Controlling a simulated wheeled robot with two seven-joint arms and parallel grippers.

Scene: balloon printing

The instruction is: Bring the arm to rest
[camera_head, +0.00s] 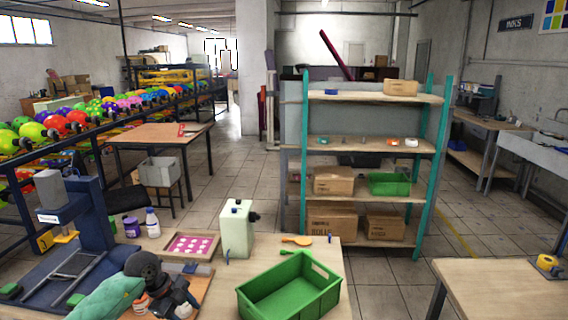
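My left arm comes in at the bottom left with a teal link and a dark rounded joint. My dark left gripper (178,296) is low over a brown board (203,282) at the front of the worktable. Its fingertips are not clear, and I cannot tell whether it is open, shut or holding something. Small white-and-orange jars (141,303) stand close beside it. My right gripper is not in view.
A green crate (290,288) stands right of my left gripper. A printing press (88,225), pink-dotted tray (190,245), pale canister (237,230) and bottles (152,223) crowd the worktable. A shelf (365,146) stands behind. Another table (500,290) is at right, with floor between.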

